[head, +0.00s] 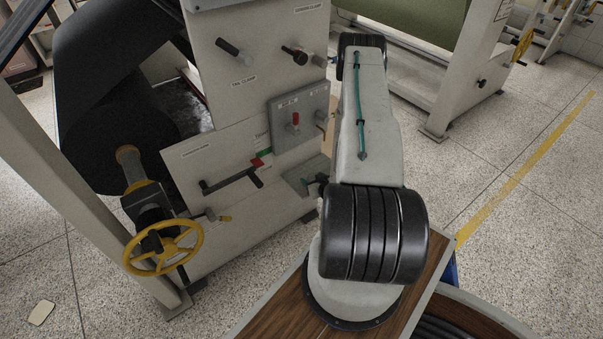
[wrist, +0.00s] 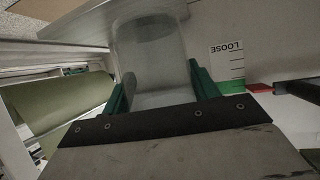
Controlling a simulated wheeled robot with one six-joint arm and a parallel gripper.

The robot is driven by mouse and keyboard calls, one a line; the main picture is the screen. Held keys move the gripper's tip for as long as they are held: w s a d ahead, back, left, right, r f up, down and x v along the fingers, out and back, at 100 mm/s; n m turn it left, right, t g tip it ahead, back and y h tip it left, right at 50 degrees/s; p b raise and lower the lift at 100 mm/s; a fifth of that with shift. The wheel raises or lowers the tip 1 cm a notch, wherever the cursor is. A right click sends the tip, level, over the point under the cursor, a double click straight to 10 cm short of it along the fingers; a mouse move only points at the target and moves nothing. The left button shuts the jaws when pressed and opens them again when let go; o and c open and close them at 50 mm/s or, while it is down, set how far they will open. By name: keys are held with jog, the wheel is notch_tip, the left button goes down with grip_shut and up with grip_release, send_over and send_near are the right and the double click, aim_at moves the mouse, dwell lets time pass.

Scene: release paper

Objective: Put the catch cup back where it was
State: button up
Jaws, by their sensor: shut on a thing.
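The catch cup (wrist: 152,62) is a clear, see-through cup in the wrist view. It sits between the green fingers of my gripper (wrist: 160,88), which is shut on it. A pale machine panel (wrist: 275,40) stands close behind and to the right of the cup. In the head view my arm hides the cup and most of my gripper. I cannot tell there whether the cup touches anything.
A label reading LOOSE (wrist: 228,62) is on the panel right of the cup. The machine (head: 245,100) carries several levers and knobs. A yellow handwheel (head: 163,247) and a black roll (head: 120,135) are at left. Open speckled floor (head: 530,200) lies at right.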

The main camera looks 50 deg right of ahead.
jog(key=w+d, duration=0.1)
jog(key=w, duration=0.2)
jog(key=w+d, duration=0.1)
jog(key=w, duration=0.1)
jog(key=w+d+f, duration=0.1)
jog(key=w, duration=0.2)
jog(key=shift+w+d, duration=0.3)
jog(key=shift+d, duration=0.05)
jog(key=f, duration=0.1)
jog(key=w+f, duration=0.1)
jog(key=shift+d+f, duration=0.2)
jog(key=shift+f, duration=0.6)
jog(key=o, duration=1)
jog(key=shift+f, duration=0.1)
jog(key=shift+o, duration=0.2)
jog(key=shift+r, duration=0.2)
jog(key=v, duration=1.2)
jog(key=shift+d+f, duration=0.1)
